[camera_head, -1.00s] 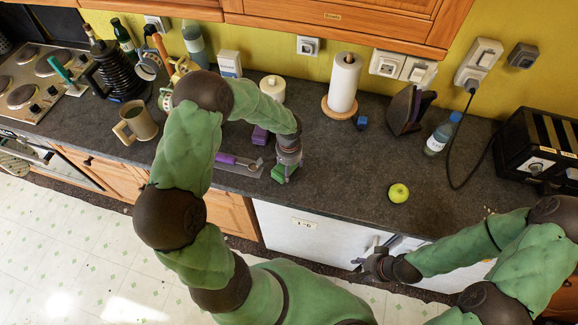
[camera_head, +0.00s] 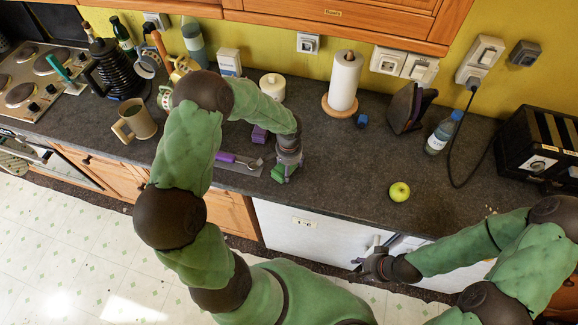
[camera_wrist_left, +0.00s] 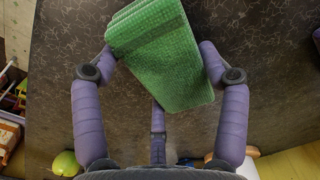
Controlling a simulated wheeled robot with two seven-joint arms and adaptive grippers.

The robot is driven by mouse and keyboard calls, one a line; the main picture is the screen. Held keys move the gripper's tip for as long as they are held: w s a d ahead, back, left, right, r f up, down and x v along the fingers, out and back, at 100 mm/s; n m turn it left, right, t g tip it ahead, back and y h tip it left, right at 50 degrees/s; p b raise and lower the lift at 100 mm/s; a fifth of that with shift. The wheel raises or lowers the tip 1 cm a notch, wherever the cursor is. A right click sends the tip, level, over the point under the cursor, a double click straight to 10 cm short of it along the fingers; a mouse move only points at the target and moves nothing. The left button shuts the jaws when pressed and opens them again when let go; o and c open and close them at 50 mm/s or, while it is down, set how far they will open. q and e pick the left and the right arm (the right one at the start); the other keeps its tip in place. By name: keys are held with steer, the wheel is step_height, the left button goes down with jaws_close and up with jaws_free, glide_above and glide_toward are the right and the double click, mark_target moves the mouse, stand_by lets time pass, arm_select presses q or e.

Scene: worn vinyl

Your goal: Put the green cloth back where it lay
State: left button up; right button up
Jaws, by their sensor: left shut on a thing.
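The green cloth (camera_head: 279,174) is folded into a small thick pad. I cannot tell whether the cloth touches the worktop. My right gripper (camera_head: 368,262) is low in front of the worktop's front edge, empty, with its fingers apart.
A purple-handled tool (camera_head: 228,157) lies on a grey strip left of the cloth, with a purple block (camera_head: 259,135) behind. A green apple (camera_head: 399,192) is at right. A paper-towel roll (camera_head: 344,82), bottle (camera_head: 441,135) and toaster (camera_head: 541,145) stand farther back. Worktop between cloth and apple is clear.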

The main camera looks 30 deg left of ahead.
arm_select(q)
steer(key=o, duration=1.1)
steer(key=shift+c, duration=0.2)
steer(key=shift+r, duration=0.1)
steer(key=shift+r+p, duration=2.55)
steer(key=shift+r, duration=1.35)
step_height(320, 180, up, 12)
steer(key=shift+f, duration=0.1)
